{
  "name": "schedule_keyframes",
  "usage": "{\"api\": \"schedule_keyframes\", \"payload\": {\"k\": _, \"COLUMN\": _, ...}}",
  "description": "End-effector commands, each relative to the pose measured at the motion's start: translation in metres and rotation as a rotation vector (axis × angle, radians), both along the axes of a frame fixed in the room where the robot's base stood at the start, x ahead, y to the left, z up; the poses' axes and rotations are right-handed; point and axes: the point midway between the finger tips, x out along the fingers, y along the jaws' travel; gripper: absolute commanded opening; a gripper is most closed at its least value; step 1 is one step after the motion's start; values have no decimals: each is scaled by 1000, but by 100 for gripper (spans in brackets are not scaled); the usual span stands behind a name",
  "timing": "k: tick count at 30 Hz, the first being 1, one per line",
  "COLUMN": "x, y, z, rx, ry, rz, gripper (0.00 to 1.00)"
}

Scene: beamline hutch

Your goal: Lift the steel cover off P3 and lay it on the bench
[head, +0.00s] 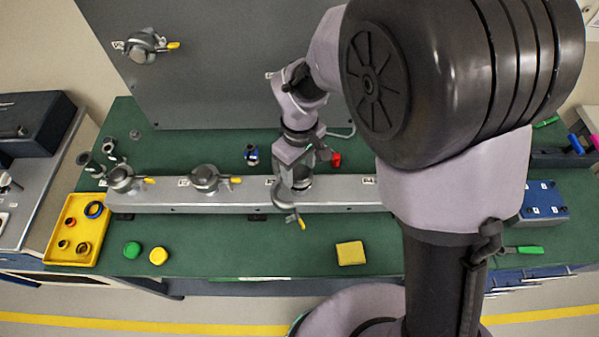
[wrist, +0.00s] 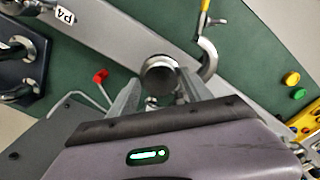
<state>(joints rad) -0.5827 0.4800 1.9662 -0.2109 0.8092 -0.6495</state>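The steel cover on P3 (wrist: 160,75) shows in the wrist view as a round grey disc with a brighter rim, at the rail. My gripper (wrist: 160,80) is open, with one finger on each side of the disc and a small gap seeming to show at both sides. In the head view my gripper (head: 294,178) is over the third port, mostly hiding it. The P3 clamp (wrist: 208,58) hangs swung open beside the port, with its yellow handle (head: 302,223) pointing toward the bench front.
Clamped ports (head: 121,178) and (head: 205,178) stand left on the rail (head: 160,195). A yellow tray (head: 54,253), green cap (head: 132,249), yellow cap (head: 159,256) and yellow block (head: 350,253) lie in front. A red item (wrist: 100,76) sits behind the rail. An upright grey panel (head: 215,90) stands behind.

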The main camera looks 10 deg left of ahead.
Motion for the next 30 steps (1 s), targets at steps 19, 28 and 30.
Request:
{"api": "schedule_keyframes", "payload": {"k": 19, "x": 1, "y": 1, "z": 39, "rx": 2, "ry": -2, "rz": 0, "gripper": 15}}
{"api": "schedule_keyframes", "payload": {"k": 28, "x": -71, "y": 25, "z": 43, "rx": 0, "ry": -1, "rz": 8, "gripper": 15}}
{"api": "schedule_keyframes", "payload": {"k": 30, "x": -92, "y": 32, "z": 45, "rx": 0, "ry": 0, "rz": 7, "gripper": 15}}
